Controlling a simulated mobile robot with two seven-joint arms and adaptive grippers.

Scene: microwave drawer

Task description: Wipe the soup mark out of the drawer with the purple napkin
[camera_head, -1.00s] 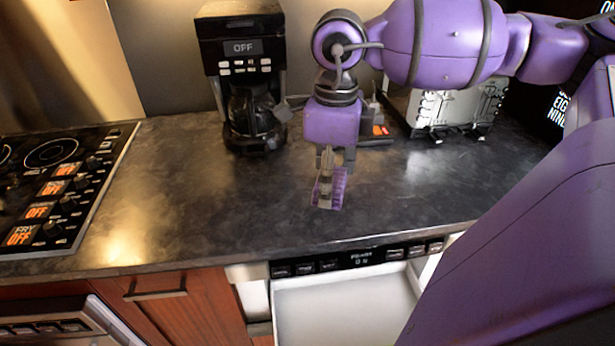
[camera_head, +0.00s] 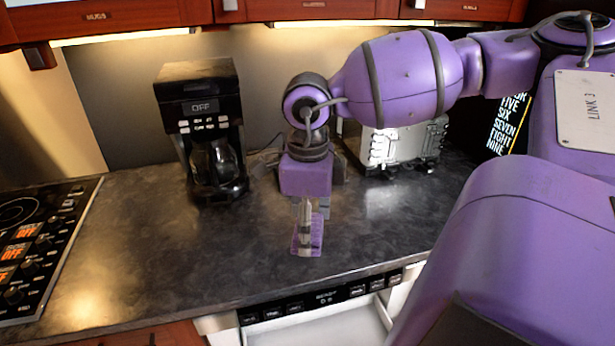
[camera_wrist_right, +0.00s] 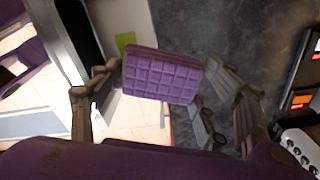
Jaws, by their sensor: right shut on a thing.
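The purple napkin (camera_head: 307,236), a small quilted pad, is held by my right gripper (camera_head: 308,218) above the counter near its front edge. In the right wrist view the napkin (camera_wrist_right: 162,76) lies between the fingers of my right gripper (camera_wrist_right: 165,98), which is shut on it. The drawer (camera_head: 320,332) is pulled open below the counter edge, with its white inside showing only at the bottom of the head view. Most of the drawer is cut off and no soup mark is visible. My left gripper is not in view.
A coffee maker (camera_head: 205,130) stands left of my right gripper, and a silver toaster (camera_head: 400,145) stands behind it to the right. A stove top (camera_head: 35,240) is at the far left. The counter (camera_head: 170,250) between stove and gripper is clear.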

